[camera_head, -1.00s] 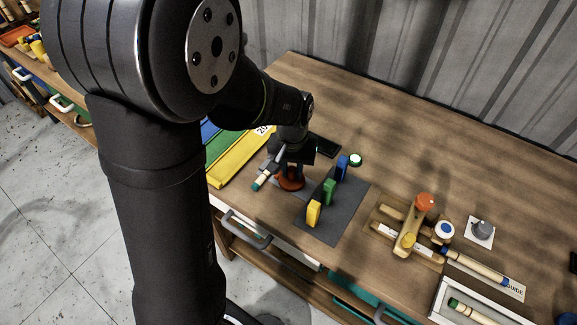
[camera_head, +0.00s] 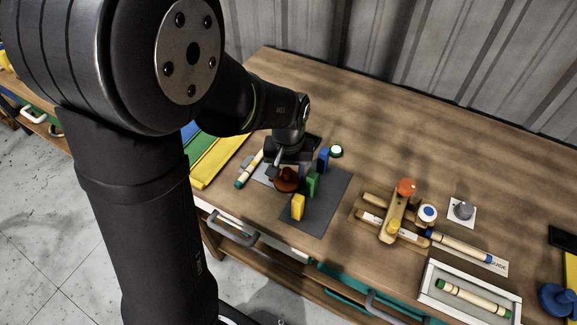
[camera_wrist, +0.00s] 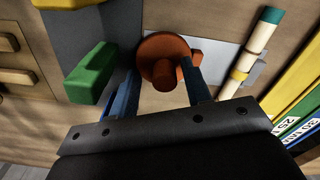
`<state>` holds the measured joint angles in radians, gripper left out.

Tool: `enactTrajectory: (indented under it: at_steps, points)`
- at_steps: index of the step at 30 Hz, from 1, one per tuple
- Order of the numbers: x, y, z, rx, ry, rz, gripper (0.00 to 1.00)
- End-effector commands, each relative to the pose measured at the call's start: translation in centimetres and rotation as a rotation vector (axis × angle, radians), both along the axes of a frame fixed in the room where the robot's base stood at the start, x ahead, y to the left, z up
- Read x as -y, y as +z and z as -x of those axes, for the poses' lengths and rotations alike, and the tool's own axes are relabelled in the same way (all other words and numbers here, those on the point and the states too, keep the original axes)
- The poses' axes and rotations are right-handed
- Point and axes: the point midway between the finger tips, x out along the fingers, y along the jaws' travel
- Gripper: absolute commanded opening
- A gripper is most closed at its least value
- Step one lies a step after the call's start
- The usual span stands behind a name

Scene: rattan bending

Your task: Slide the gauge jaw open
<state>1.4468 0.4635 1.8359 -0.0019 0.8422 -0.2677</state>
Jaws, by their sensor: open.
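The gauge is a pale plate (camera_wrist: 225,60) lying on the bench, with a round orange-red jaw knob (camera_wrist: 163,62) at its left in the wrist view. In the head view the knob (camera_head: 287,180) sits just left of the dark mat. My gripper (camera_wrist: 163,85) is open and pointing down, with a finger on each side of the knob's stem. I cannot tell whether either finger touches it. A rattan stick (camera_wrist: 252,50) with a green end and a yellow band lies beside the plate. In the head view my wrist hides part of the gauge.
The dark mat (camera_head: 322,207) carries yellow (camera_head: 298,207), green (camera_head: 313,185) and blue (camera_head: 323,160) blocks; the green one (camera_wrist: 92,72) stands close to my left finger. Coloured strips (camera_head: 212,160) lie left. A wooden fixture (camera_head: 394,215) and white tray (camera_head: 468,291) are to the right. The rear bench is clear.

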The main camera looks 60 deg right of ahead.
Motion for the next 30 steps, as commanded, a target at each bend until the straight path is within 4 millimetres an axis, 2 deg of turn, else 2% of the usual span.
enactTrajectory:
  at_steps: [5, 8, 21, 25, 30]
  points:
    - [0.1, 1.3, -0.1, 0.002, 0.000, 0.004, 0.44]
    - [0.1, 3.2, -0.1, 0.001, 0.000, 0.006, 0.44]
    - [0.1, 13.7, 0.0, 0.000, 0.000, 0.005, 0.44]
    - [0.1, 15.8, 0.0, 0.000, 0.000, 0.003, 0.44]
    - [0.0, 17.2, 0.0, 0.000, -0.001, 0.002, 0.44]
